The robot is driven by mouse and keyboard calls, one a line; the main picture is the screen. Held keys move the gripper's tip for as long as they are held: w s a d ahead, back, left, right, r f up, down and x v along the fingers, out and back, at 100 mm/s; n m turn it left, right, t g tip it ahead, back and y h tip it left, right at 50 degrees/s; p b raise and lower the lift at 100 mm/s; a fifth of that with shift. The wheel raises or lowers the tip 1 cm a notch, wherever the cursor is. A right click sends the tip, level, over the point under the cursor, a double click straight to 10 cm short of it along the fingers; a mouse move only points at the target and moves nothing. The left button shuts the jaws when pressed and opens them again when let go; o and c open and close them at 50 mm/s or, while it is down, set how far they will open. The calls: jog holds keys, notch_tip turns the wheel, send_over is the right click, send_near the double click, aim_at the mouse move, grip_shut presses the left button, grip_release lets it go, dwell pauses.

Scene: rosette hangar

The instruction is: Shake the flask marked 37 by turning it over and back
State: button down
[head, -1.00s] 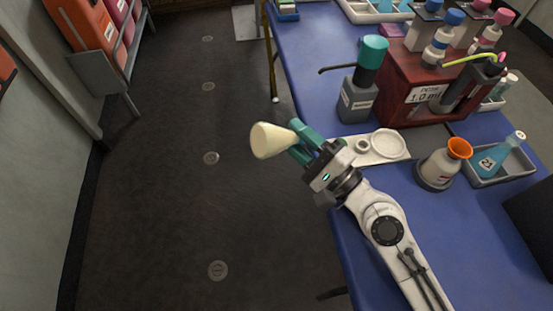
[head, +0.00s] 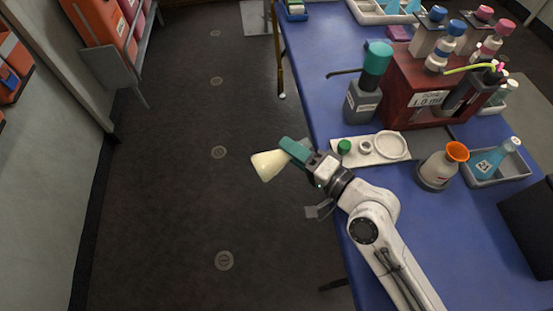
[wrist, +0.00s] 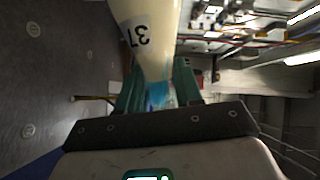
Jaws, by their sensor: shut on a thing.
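The flask marked 37 (head: 267,165) is cream-coloured and cone-shaped. It is held out over the floor, left of the blue table. It is tilted well over, its wide end toward the lower left and its neck toward my gripper. My gripper (head: 297,151) has teal fingers shut on the flask's neck. In the wrist view the flask (wrist: 146,30) stretches away from the fingers (wrist: 158,88), its 37 mark reading turned over. A bluish tint shows at the neck between the fingers. The mouth of the flask is hidden.
On the blue table (head: 440,230) a white tray (head: 338,159) holds a green cap and round dishes. Beyond it stand a teal-capped bottle (head: 364,100) and a red rack (head: 410,100). The floor left is clear.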

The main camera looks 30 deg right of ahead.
jog(key=shift+d+r+n+p, duration=0.1)
jog(key=shift+r+n+p, duration=0.45)
jog(key=shift+p, duration=0.2)
jog(key=n+p, duration=0.1)
jog(key=p, duration=0.1)
jog(key=n+g+h+p, duration=0.1)
jog(key=p, duration=0.1)
jog(key=shift+d+n, duration=0.2)
jog(key=shift+n, duration=0.05)
jog(key=shift+n+h+p, duration=0.5)
jog(key=shift+n+p, duration=0.1)
jog(key=shift+p, duration=0.45)
jog(key=shift+w+f+n+g, duration=0.1)
jog(key=shift+f+n+g, duration=0.2)
jog(key=shift+f, duration=0.1)
